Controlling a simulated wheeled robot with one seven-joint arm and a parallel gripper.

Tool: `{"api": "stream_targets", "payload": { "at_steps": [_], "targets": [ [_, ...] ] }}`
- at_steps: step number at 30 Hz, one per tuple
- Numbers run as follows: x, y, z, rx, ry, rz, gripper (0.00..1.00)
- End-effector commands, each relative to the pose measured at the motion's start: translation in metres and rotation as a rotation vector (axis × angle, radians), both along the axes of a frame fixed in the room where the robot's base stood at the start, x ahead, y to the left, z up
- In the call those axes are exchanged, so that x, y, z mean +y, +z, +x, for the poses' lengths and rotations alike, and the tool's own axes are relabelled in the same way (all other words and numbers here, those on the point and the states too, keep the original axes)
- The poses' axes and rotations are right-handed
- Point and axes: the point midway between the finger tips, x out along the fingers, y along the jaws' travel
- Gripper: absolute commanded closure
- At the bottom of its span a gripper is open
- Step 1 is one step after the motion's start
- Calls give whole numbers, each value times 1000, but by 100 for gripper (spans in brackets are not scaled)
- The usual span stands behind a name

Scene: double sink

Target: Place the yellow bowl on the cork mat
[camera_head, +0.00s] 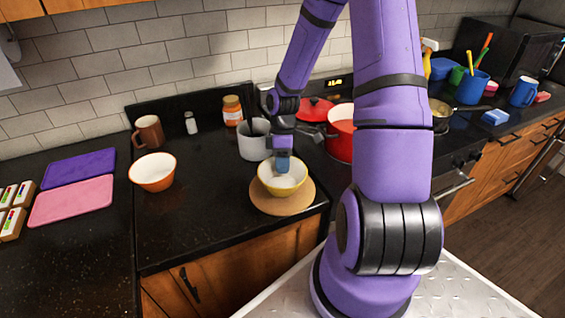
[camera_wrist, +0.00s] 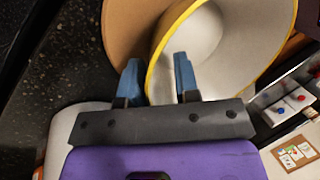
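The yellow bowl (camera_head: 270,186), white inside with a yellow rim, stands upright on the round cork mat (camera_head: 283,208) near the counter's front edge, as far as the head view shows. My gripper (camera_head: 283,165) points down at the bowl's far rim. In the wrist view its two blue fingertips (camera_wrist: 158,77) are spread apart, with the bowl's rim (camera_wrist: 152,68) between them. One finger is outside the bowl and the other inside, with gaps visible. The cork mat (camera_wrist: 124,28) shows beside the bowl in the wrist view. The bowl's underside is hidden.
A grey pot-like container (camera_head: 252,143) stands close behind the bowl. A red pot (camera_head: 340,138) is to the right. An orange bowl (camera_head: 153,173), brown mug (camera_head: 149,131) and orange-labelled jar (camera_head: 232,110) stand on the counter. Counter left of the mat is clear.

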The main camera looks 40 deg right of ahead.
Motion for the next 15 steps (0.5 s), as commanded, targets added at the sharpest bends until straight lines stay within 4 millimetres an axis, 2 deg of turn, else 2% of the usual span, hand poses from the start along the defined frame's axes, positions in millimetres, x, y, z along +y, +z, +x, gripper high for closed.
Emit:
{"api": "stream_targets", "payload": {
  "at_steps": [8,15],
  "targets": [
    [-2,10,3,-4,0,-2,71],
    [-13,51,14,-5,-1,-4,71]
  ]
}}
